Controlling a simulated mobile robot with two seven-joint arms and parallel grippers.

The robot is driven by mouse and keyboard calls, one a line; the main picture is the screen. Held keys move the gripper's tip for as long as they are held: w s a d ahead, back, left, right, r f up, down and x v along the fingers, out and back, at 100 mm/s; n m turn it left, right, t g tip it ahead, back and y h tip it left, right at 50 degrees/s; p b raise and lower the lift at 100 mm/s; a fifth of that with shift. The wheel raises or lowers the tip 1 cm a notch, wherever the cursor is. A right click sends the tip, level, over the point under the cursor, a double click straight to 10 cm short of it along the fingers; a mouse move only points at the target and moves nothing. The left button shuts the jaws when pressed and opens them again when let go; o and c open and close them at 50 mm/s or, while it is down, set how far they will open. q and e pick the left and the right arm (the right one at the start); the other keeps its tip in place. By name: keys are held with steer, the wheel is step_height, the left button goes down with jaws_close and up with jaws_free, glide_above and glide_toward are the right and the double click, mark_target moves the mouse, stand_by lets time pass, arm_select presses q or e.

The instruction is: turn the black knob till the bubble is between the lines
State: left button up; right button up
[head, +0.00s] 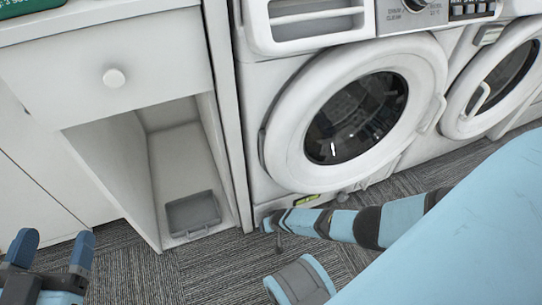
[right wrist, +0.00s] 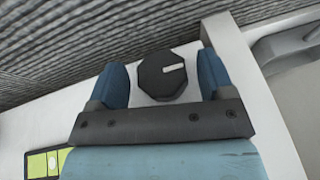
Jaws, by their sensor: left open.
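The black knob (right wrist: 163,77) is many-sided with a white mark on its face. In the right wrist view it sits between the two blue fingers of my right gripper (right wrist: 163,80), which is open with a small gap on each side. The yellow-green level vial (right wrist: 42,164) is partly hidden by the gripper; I cannot tell where its bubble lies. In the head view the vial (head: 306,200) is at the washer's lower front, and my right gripper (head: 268,222) is at the lower left corner, hiding the knob. My left gripper (head: 52,250) is open and empty at lower left.
The white washer (head: 285,180) has a round door, shut. A second machine (head: 505,85) stands to its right. A white cabinet (head: 50,75) with an open niche and a grey tray (head: 193,213) stands to the left. Grey carpet (head: 130,275) lies in front.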

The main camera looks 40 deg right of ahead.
steer(key=shift+w+r, duration=0.1)
steer(key=shift+r, duration=0.05)
steer(key=shift+r, duration=0.2)
arm_select(q)
steer(key=s+d+r+n+t+p, duration=0.1)
steer(key=s+r+n+p, duration=0.2)
steer(key=r+p, duration=0.4)
steer(key=n+p, duration=0.1)
steer(key=p, duration=0.3)
steer(key=shift+n+y, duration=0.3)
steer(key=shift+y, duration=0.1)
arm_select(e)
steer(key=v, duration=1.3)
steer(key=shift+s, duration=0.2)
arm_select(q)
steer(key=shift+d, duration=0.1)
